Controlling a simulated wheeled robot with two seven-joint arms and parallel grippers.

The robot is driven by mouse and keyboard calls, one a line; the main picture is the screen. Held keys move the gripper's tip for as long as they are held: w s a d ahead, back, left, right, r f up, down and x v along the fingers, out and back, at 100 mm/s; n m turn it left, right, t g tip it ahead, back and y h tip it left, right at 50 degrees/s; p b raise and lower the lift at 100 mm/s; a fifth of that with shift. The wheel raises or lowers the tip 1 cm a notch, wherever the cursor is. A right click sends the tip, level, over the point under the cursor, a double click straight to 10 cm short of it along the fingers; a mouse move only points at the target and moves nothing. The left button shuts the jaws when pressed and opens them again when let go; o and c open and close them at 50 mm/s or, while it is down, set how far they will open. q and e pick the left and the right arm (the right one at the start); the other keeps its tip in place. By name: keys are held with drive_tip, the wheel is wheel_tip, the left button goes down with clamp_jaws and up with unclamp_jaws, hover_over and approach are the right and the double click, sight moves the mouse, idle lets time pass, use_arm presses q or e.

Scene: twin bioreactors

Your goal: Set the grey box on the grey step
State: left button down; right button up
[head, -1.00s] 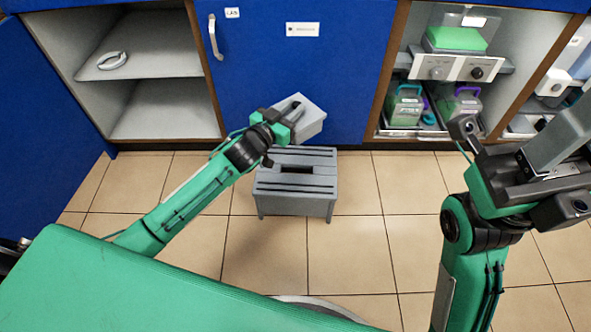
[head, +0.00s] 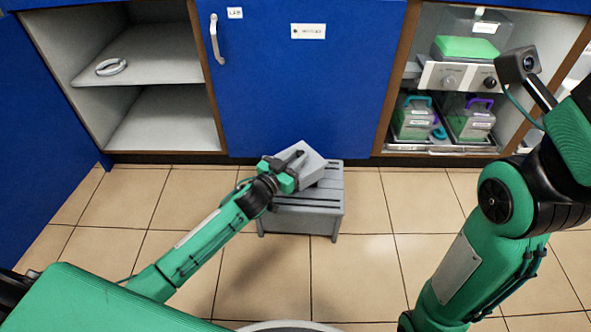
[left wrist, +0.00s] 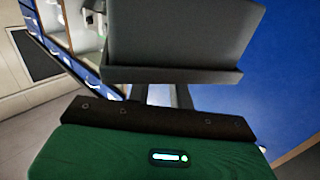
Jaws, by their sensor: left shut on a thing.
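The grey box (head: 309,162) is in my left gripper (head: 289,168) in the head view, tilted, over the upper left part of the grey step (head: 305,205). My left gripper is shut on the box. In the left wrist view the grey box (left wrist: 180,38) fills the top middle, in front of the gripper. The step stands on the tiled floor before the blue door, and the box and gripper hide part of its top. I cannot tell whether box and step touch. My right arm is at the right of the head view, and its fingertips are not visible.
A blue cabinet door (head: 297,80) stands behind the step. The tiled floor (head: 370,260) right of the step is clear.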

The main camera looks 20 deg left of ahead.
sight(315, 178)
use_arm(q)
wheel_tip(315, 178, down, 4)
drive_tip(key=shift+r+b, duration=0.2)
drive_tip(key=shift+b, duration=0.75)
drive_tip(key=shift+r, duration=0.15)
drive_tip(key=c, duration=1.7)
unclamp_jaws()
drive_tip(key=shift+f, duration=0.3)
drive_tip(key=o, duration=0.5)
drive_tip(key=shift+c, duration=0.2)
drive_tip(key=shift+r, duration=0.15)
